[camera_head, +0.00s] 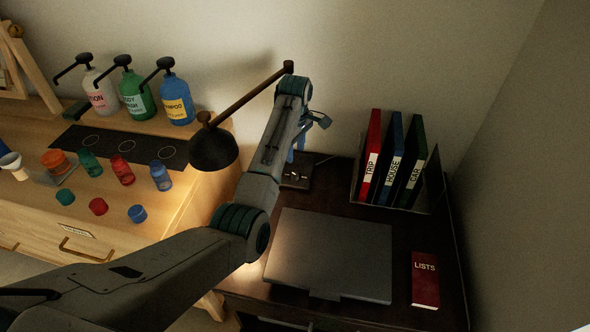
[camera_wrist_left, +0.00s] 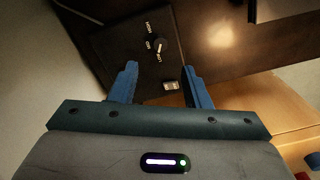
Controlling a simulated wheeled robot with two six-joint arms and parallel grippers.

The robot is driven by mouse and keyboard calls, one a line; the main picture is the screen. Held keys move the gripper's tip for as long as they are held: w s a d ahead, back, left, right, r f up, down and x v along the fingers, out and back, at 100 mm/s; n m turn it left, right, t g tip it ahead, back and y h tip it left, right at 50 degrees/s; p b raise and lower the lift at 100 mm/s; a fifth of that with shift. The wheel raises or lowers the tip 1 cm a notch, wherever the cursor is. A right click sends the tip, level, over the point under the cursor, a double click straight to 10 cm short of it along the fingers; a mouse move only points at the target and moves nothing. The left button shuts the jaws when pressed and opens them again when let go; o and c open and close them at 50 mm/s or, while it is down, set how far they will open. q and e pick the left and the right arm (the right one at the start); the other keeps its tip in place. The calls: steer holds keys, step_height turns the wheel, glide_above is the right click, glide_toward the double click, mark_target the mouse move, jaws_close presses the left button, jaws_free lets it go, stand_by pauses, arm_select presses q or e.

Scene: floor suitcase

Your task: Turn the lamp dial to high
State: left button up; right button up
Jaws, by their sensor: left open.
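The desk lamp has a black shade (camera_head: 213,150), a brown arm and a dark square base (camera_head: 297,172) at the back of the dark desk. In the left wrist view the base (camera_wrist_left: 115,50) carries a round black dial (camera_wrist_left: 159,46) with a pale pointer mark and small white labels, too small to read surely. My left gripper (camera_head: 297,154) hangs over the base, partly hidden by my arm. In the wrist view its blue fingers (camera_wrist_left: 161,72) are open and empty, with the dial beyond and between them, apparently not touched. The right gripper is out of view.
A closed grey laptop (camera_head: 330,252), a red LISTS book (camera_head: 425,279) and a rack of binders (camera_head: 392,160) are on the desk. Pump bottles (camera_head: 137,95), jars and caps stand on the wooden cabinet at left. The lamp arm passes close to my wrist.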

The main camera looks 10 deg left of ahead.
arm_select(q)
glide_above(295, 174)
step_height(295, 174, down, 5)
steer(key=shift+s+p, duration=0.15)
steer(key=shift+p, duration=0.25)
step_height(295, 174, down, 4)
steer(key=shift+f, duration=0.25)
steer(key=c, duration=0.7)
jaws_close()
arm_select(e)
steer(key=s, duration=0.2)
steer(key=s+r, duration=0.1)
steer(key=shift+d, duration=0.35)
